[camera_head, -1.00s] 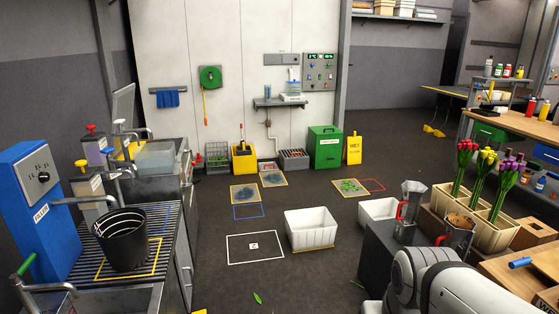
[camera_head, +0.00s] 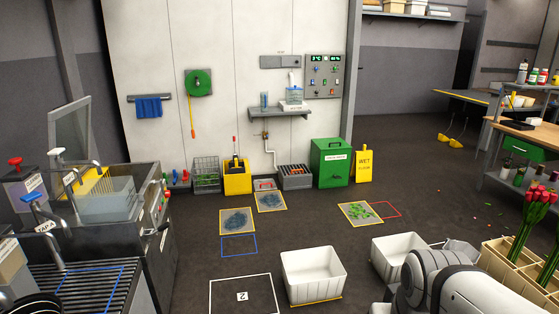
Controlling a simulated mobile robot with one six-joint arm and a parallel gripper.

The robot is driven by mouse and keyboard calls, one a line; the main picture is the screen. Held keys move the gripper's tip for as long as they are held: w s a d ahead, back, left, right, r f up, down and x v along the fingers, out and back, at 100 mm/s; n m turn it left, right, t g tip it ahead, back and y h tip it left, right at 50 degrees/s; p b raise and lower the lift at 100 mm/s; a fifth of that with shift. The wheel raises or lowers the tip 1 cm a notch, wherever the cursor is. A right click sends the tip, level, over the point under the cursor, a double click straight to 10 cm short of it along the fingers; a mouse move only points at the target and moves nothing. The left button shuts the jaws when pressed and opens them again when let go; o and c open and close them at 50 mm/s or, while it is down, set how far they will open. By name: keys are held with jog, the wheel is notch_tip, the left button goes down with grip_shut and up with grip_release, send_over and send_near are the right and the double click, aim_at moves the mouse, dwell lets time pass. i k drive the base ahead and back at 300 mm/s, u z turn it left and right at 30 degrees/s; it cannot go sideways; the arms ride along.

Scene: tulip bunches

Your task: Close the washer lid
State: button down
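A steel unit (camera_head: 150,226) stands at the left, and a grey panel (camera_head: 70,136) stands raised, nearly upright, at its back; it looks like the washer lid, open. A clear, pale tub (camera_head: 106,203) sits in the top of the unit below the panel. Taps in front hide part of the unit. My gripper is out of view; only a white link of my arm shows at the lower right, well away from the unit.
A slatted drain counter (camera_head: 95,290) lies at the lower left. White bins (camera_head: 312,276) (camera_head: 392,262) stand on the floor. A green box (camera_head: 331,163) and a yellow wet-floor sign (camera_head: 364,166) stand by the wall. Floor (camera_head: 300,225) between them is largely clear.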

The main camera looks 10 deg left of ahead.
aim_at(62, 111)
jog(key=u, duration=0.25)
jog(key=i, duration=1.55)
jog(key=u, duration=1)
jog(key=i, duration=1.5)
jog(key=u, duration=0.9)
jog(key=i, duration=0.65)
jog(key=u, duration=0.35)
